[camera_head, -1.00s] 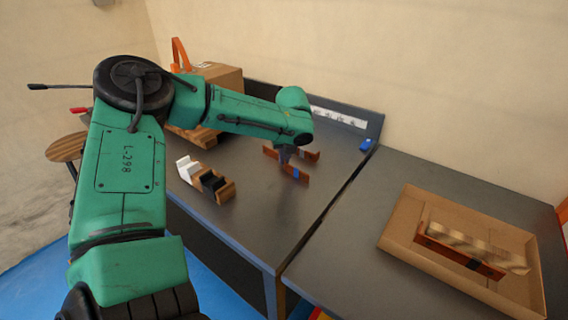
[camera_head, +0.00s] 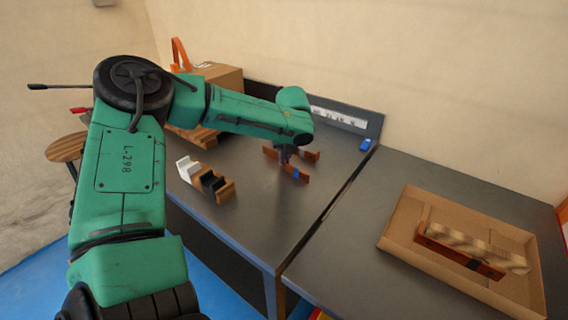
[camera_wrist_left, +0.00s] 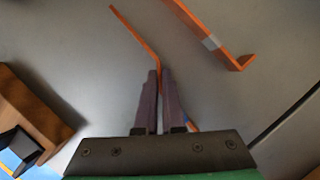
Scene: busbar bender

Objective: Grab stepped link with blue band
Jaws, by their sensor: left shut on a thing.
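A copper-coloured stepped link with a blue band (camera_head: 302,177) stands on edge on the left table, its band beside my left gripper (camera_head: 286,160). In the left wrist view, my left gripper (camera_wrist_left: 160,76) points down at this link (camera_wrist_left: 131,30) and its two purple fingers are shut on it. The link runs out past the fingers on both sides, and a bit of blue shows by the right finger. The fingers hide its middle. A second copper link with a grey band (camera_wrist_left: 211,42) lies apart to the right. My right gripper is not in view.
A wooden holder with white and black parts (camera_head: 206,181) stands left of the links. A cardboard box (camera_head: 218,78) is behind. A small blue item (camera_head: 366,145) lies near the back edge. A cardboard tray (camera_head: 402,213) with copper pieces sits on the right table (camera_head: 350,240).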

